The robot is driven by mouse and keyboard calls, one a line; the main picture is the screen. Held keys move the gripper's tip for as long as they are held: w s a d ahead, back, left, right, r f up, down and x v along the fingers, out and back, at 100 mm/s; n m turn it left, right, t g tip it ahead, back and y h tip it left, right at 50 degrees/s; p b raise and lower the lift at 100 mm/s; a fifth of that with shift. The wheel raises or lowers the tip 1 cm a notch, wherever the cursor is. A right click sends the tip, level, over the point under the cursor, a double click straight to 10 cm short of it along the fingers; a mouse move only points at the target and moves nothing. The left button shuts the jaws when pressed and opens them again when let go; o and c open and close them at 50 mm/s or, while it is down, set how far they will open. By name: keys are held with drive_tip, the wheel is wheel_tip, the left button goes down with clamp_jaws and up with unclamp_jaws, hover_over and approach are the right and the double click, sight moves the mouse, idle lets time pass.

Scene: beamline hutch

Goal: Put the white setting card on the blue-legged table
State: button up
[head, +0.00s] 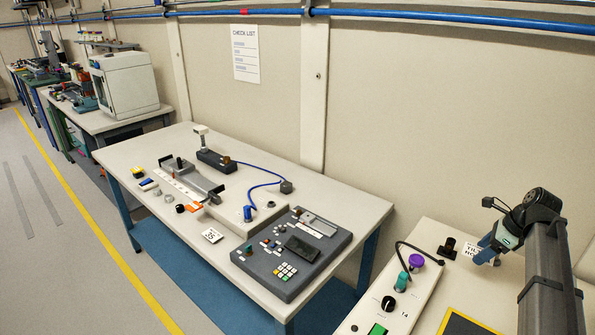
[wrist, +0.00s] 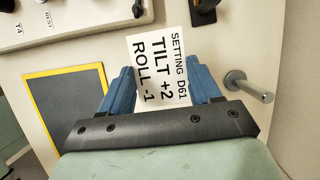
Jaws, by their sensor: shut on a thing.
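The white setting card (wrist: 158,68) is between the two blue fingers of my gripper (wrist: 162,82) in the wrist view. Its print reads "SETTING D61, TILT +2, ROLL -1". In the head view the card (head: 471,248) shows at the fingertips of my gripper (head: 481,256), over the right-hand bench. My gripper is shut on it. I cannot tell whether the card still touches the bench top. The blue-legged table (head: 345,198) stands at the middle of the head view, left of my gripper.
The right-hand bench (head: 432,236) holds a panel with knobs (head: 416,261) and a yellow-edged dark mat (wrist: 67,105). A metal peg (wrist: 250,87) stands near my gripper.

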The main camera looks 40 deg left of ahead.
drive_tip(key=w+a, duration=0.2)
drive_tip(key=a, duration=0.9)
drive_tip(key=w+a, duration=0.3)
drive_tip(key=a, duration=0.8)
hover_over(342, 217)
drive_tip(key=d, duration=0.2)
drive_tip(key=shift+a+f, duration=0.15)
drive_tip(key=shift+f, duration=2.3)
drive_tip(key=shift+a+f, duration=0.1)
drive_tip(key=shift+f, duration=2.35)
drive_tip(key=shift+f, duration=0.15)
drive_tip(key=o, duration=1)
drive_tip(key=v, duration=1.2)
drive_tip(key=shift+s, duration=0.15)
